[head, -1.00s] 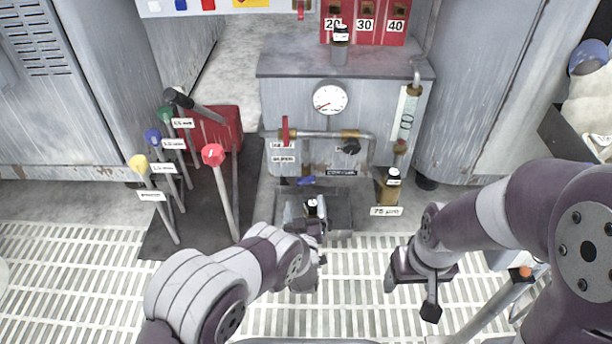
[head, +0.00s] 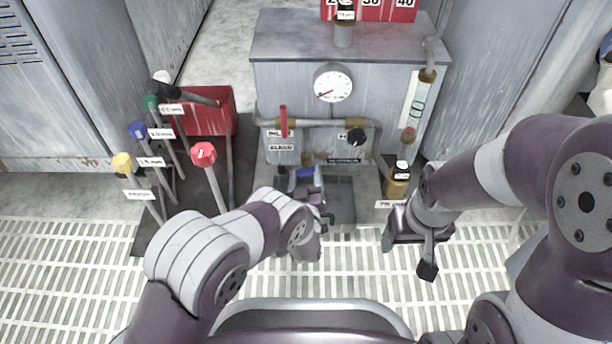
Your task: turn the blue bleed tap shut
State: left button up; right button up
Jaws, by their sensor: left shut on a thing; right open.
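The blue bleed tap (head: 305,173) is low on the front of the grey cabinet, just above the dark tray (head: 342,198). My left gripper (head: 306,187) reaches up to it from below and is shut on its handle. The gripper hides part of the tap, so its exact angle is hard to tell. My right gripper (head: 408,254) is open and empty, above the grating at the right, apart from the tap.
A red-handled valve (head: 284,122) and a black knob (head: 355,137) are on the pipe above. A brown bottle (head: 397,182) stands right of the tray. Several levers, one red-knobbed (head: 203,154), stand at left. The front grating (head: 80,250) is clear.

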pick_arm(q)
jog(key=shift+r+m+p, duration=0.2)
jog(key=shift+m+p, duration=0.55)
jog(key=shift+m, duration=0.25)
jog(key=shift+f+m, duration=0.1)
jog(key=shift+m, duration=0.5)
jog(key=shift+f+m, duration=0.1)
jog(key=shift+m, duration=0.3)
jog(key=o, duration=1.1)
jog(key=shift+c, duration=0.2)
jog(key=shift+s, duration=0.1)
